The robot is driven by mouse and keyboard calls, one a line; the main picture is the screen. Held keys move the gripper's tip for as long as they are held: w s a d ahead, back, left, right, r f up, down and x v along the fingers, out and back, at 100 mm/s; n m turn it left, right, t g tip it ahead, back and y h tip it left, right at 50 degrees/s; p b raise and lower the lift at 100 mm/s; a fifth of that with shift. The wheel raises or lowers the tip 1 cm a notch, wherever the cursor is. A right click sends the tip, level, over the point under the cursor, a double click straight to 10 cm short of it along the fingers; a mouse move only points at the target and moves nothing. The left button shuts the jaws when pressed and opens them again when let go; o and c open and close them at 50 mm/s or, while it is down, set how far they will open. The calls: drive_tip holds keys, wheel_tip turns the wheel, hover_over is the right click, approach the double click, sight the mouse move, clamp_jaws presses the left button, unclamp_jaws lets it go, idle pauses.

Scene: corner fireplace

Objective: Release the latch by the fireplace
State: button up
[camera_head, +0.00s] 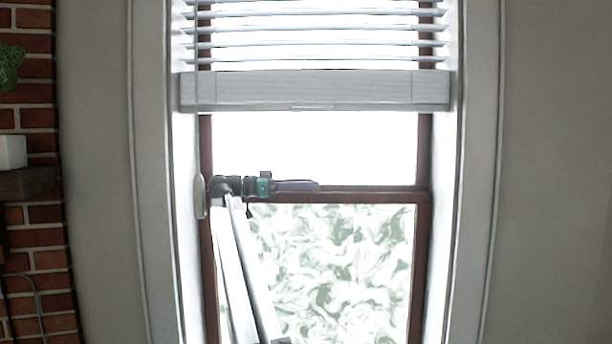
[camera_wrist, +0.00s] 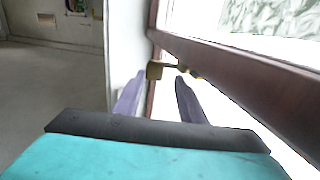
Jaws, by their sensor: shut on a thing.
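The window latch (camera_wrist: 155,70) is a small brass-coloured piece on the brown window rail (camera_wrist: 235,75) in the wrist view. My gripper (camera_wrist: 159,82) has two purple fingers, one on each side of the latch's near end, and is shut on it. In the head view my gripper (camera_head: 316,186) lies level along the window's middle rail (camera_head: 375,190), pointing right. The latch cannot be made out in the head view, where the gripper covers that part of the rail.
White slatted blinds (camera_head: 315,90) hang over the upper window. A pale blind wand (camera_head: 200,196) hangs at the left, close to my arm. A brick fireplace (camera_head: 38,240) stands at the far left. The wall at right (camera_head: 560,180) is bare.

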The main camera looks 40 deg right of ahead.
drive_tip(key=shift+w+r+m+g+y+p, duration=0.2)
drive_tip(key=shift+m+g+y+p, duration=0.4)
drive_tip(key=shift+p, duration=1.95)
drive_tip(key=shift+w+a+f+g+p, duration=0.1)
drive_tip(key=shift+f+g+p, duration=0.2)
drive_tip(key=shift+p, duration=0.45)
drive_tip(key=o, duration=1.1)
drive_tip(key=shift+c, duration=0.2)
drive_tip(key=shift+f+h+b, duration=0.1)
drive_tip(key=shift+h+b, duration=0.2)
drive_tip(key=shift+b, duration=1.65)
drive_tip(key=n+t+b, duration=0.1)
drive_tip(key=b, duration=0.3)
drive_tip(key=s+n+t+h+b, duration=0.1)
drive_tip(key=t+b, duration=0.1)
drive_tip(key=b, duration=0.2)
drive_tip(key=n+t+h+b, duration=0.1)
drive_tip(key=b, duration=0.3)
drive_tip(key=shift+s+d+t+b, duration=0.25)
drive_tip(key=shift+t+b, duration=0.15)
drive_tip(key=t+b, duration=0.1)
drive_tip(key=b, duration=0.1)
drive_tip(key=n+t+b, duration=0.1)
drive_tip(key=b, duration=0.1)
drive_tip(key=shift+s+d+n+h, duration=0.15)
drive_tip(key=shift+s+n+h, duration=0.15)
drive_tip(key=shift+h, duration=0.1)
drive_tip(key=shift+n+t+b, duration=0.3)
drive_tip(key=shift+t+b, duration=0.1)
drive_tip(key=shift+b, duration=0.35)
